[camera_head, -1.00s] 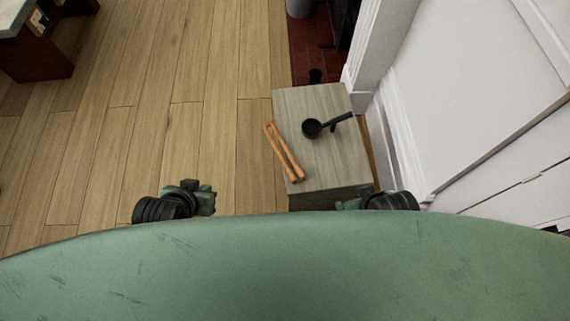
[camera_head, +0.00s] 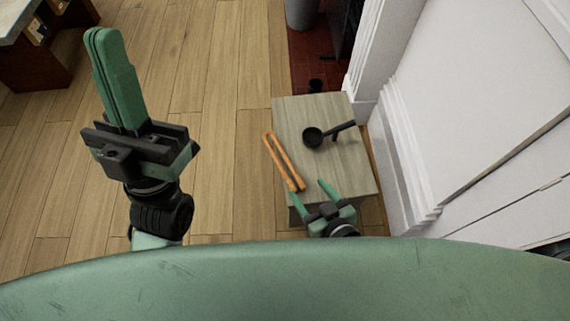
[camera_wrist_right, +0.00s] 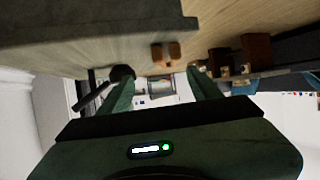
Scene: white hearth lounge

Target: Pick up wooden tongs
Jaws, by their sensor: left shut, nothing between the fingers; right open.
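The wooden tongs (camera_head: 284,160) are orange-brown and lie along the left edge of a small grey wood table (camera_head: 345,174), on its top. Their near end points toward my right gripper (camera_head: 309,191). That gripper is open and empty at the table's near edge, its fingertips close to the tongs' near end; contact cannot be told. In the right wrist view, an orange-brown end, likely the tongs (camera_wrist_right: 166,54), shows between and beyond the open fingers (camera_wrist_right: 162,82). My left gripper (camera_head: 103,34) is shut and empty, raised over the floor at the left.
A black ladle (camera_head: 313,138) lies on the table right of the tongs, its handle toward the white wall (camera_head: 475,100). The wall stands close on the right. Wooden floor (camera_head: 215,130) left of the table is clear. A dark table (camera_head: 35,60) stands far left.

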